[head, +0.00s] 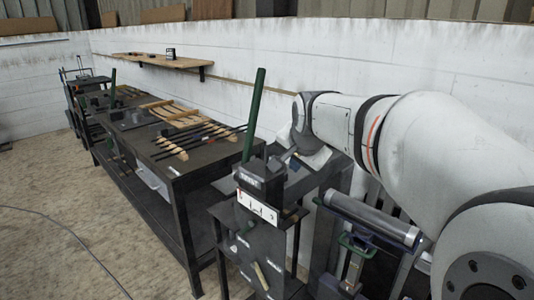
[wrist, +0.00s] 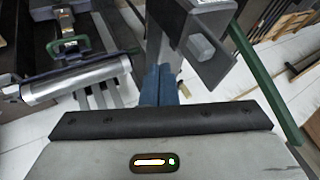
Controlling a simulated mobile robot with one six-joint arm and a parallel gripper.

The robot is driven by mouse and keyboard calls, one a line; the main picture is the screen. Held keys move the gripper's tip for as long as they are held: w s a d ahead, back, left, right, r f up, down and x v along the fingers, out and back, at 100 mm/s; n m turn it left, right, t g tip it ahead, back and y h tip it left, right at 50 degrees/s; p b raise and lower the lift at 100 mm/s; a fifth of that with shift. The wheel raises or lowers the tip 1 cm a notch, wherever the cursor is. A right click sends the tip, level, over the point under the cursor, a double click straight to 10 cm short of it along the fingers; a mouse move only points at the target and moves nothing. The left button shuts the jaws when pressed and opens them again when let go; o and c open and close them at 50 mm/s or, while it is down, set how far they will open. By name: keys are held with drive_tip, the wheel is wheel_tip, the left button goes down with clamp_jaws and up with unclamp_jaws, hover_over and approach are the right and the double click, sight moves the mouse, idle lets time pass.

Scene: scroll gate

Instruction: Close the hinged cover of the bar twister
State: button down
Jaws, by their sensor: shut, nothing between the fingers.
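A dark machine head (head: 262,178) with a white-marked front plate and an upright green lever (head: 254,115) stands on a dark stand; it looks like the bar twister. In the wrist view a dark grey, angled part with a pale square face (wrist: 203,46) is beside my fingers, and the green lever (wrist: 262,82) runs behind it. I cannot tell for sure whether this part is the hinged cover or how far it is open. My gripper (wrist: 166,72) is shut and empty, close to that part; contact cannot be made out. In the head view my wrist hides the fingers.
A metal roller (head: 372,217) with a green clamp (head: 357,245) stands right of the machine; the roller also shows in the wrist view (wrist: 80,80). A long workbench (head: 190,160) with bars and wooden handles lies behind left. The floor (head: 70,220) at left is mostly clear, with a cable.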

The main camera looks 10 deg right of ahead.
drive_tip(key=shift+w+a+f+p, duration=0.2)
drive_tip(key=shift+w+a+f, duration=0.2)
drive_tip(key=shift+w, duration=0.45)
drive_tip(key=shift+w+a+f+p, duration=0.15)
drive_tip(key=shift+w+a+f, duration=0.2)
drive_tip(key=shift+w, duration=0.45)
drive_tip(key=shift+w+a+f+p, duration=0.2)
drive_tip(key=shift+w+a+f, duration=0.2)
drive_tip(key=shift+w, duration=0.45)
drive_tip(key=shift+d, duration=0.1)
